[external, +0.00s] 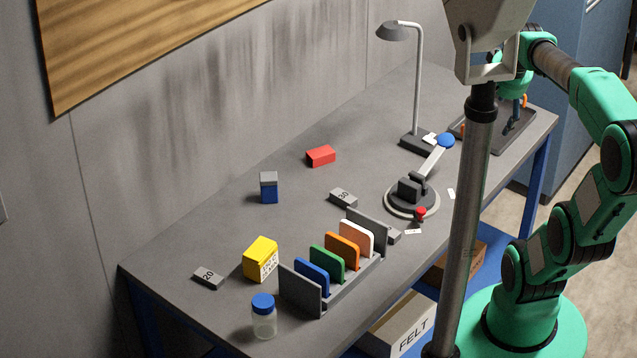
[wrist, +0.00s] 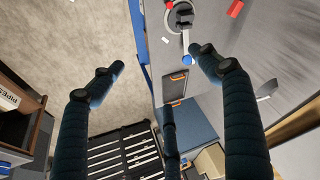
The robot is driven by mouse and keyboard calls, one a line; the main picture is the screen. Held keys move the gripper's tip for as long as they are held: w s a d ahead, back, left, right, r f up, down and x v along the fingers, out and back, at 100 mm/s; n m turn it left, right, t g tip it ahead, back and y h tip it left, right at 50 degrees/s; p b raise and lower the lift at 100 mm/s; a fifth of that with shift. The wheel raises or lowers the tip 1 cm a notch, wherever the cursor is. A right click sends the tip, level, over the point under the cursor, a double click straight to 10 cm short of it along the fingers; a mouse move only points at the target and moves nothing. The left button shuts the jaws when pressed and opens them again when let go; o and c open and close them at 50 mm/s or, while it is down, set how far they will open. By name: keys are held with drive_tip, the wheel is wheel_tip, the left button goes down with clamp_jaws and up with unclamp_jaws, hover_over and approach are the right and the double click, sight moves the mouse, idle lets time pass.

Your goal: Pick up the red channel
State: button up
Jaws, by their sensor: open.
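The red channel (external: 320,156) is a small red block-like piece lying on the grey table towards the wall, left of the desk lamp. Its hollow side cannot be made out.
The desk lamp (external: 417,90) and the round fixture (external: 411,197) with a blue-knobbed lever stand between my gripper and the red channel. A blue-and-grey block (external: 268,187), a grey "30" block (external: 343,198) and a rack (external: 340,286) of coloured plates lie nearer. Table around the channel is clear.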

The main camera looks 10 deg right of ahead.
drive_tip(key=w+a+r+m+p, duration=0.1)
drive_tip(key=w+a+r+m, duration=0.15)
drive_tip(key=w, duration=0.75)
drive_tip(key=m+g+p, duration=0.5)
drive_tip(key=m+p, duration=0.4)
drive_tip(key=m, duration=0.1)
hover_over(322, 154)
wheel_tip(322, 154, down, 35)
drive_tip(key=shift+w+a+f, duration=0.1)
drive_tip(key=shift+f, duration=0.1)
drive_tip(key=shift+f, duration=0.1)
drive_tip(key=shift+f, duration=4.2)
drive_tip(key=shift+f, duration=0.1)
